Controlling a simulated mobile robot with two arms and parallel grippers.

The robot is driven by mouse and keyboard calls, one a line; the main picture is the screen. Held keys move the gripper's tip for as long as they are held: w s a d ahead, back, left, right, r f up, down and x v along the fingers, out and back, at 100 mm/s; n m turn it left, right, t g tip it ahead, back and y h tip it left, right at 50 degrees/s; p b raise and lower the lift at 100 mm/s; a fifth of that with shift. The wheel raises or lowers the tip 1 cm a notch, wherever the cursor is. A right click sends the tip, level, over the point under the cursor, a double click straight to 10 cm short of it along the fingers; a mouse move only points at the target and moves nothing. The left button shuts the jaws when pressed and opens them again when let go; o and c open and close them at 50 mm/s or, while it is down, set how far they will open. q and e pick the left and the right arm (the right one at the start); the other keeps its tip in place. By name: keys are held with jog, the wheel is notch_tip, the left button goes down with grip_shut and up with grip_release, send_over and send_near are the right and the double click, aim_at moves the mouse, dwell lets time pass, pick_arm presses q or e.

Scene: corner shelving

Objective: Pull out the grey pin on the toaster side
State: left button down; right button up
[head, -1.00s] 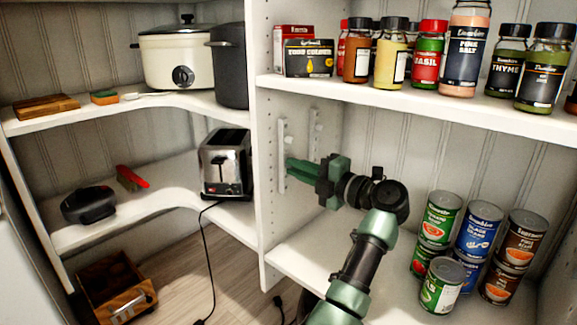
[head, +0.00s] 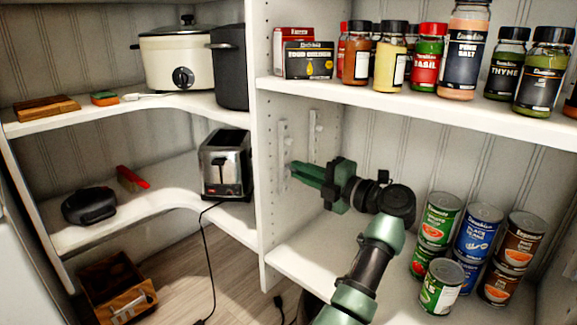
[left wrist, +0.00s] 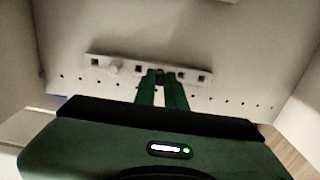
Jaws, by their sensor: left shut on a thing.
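My left gripper (head: 297,174) is shut, its green fingers pointing left at the white divider wall that has the toaster (head: 226,165) on its other side. In the left wrist view, the fingertips (left wrist: 161,80) are together on a small dark grey pin (left wrist: 159,75), mostly hidden between them. The fingertips are in front of a pale strip (left wrist: 135,69) with square holes and a white peg (left wrist: 114,67). In the head view the pin is hidden, and two upright strips show on the divider, the front one (head: 283,135) beside the fingertips. My right gripper is not in view.
Several stacked cans (head: 440,215) stand right of my arm on the same shelf. Spice jars (head: 465,50) line the shelf above.

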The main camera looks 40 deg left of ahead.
pick_arm(q)
jog(key=shift+s+d+p, duration=0.15)
jog(key=shift+d+p, duration=0.5)
jog(key=shift+d, duration=1.6)
